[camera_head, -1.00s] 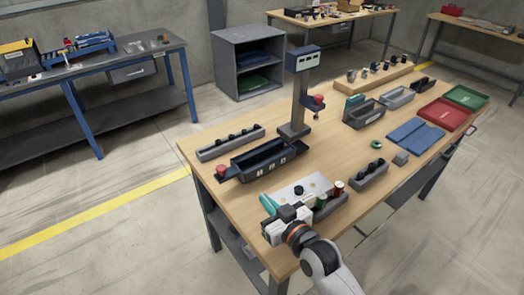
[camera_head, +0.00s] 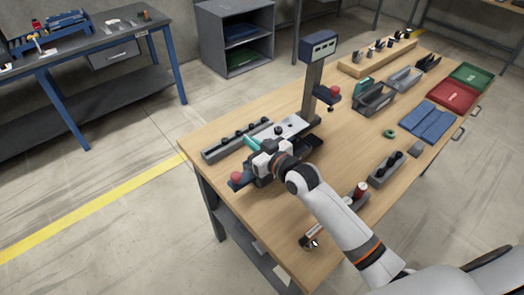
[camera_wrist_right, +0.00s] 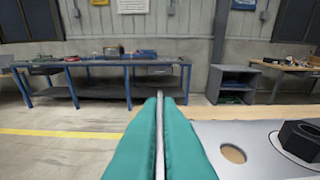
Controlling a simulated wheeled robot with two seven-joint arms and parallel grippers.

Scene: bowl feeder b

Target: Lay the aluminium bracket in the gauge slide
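The aluminium bracket is a flat light-grey plate (camera_head: 291,127) with a round hole and a black part on or behind it; it also shows at the lower right of the right wrist view (camera_wrist_right: 262,133). My right gripper (camera_head: 254,143) has its teal fingers (camera_wrist_right: 160,110) close together on a thin metal edge, which seems to be the bracket's. It holds the bracket over the dark trough-like fixture (camera_head: 306,146), probably the gauge slide, beside the gauge column (camera_head: 311,95). The gripper and arm hide most of the fixture. I cannot tell whether the bracket touches it. My left gripper is not in view.
A long grey rack (camera_head: 222,148) with black knobs stands behind the fixture. A red knob (camera_head: 236,178) is at its left end. Grey bins (camera_head: 372,100), blue pads (camera_head: 427,123) and a red tray (camera_head: 452,96) stand to the right.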

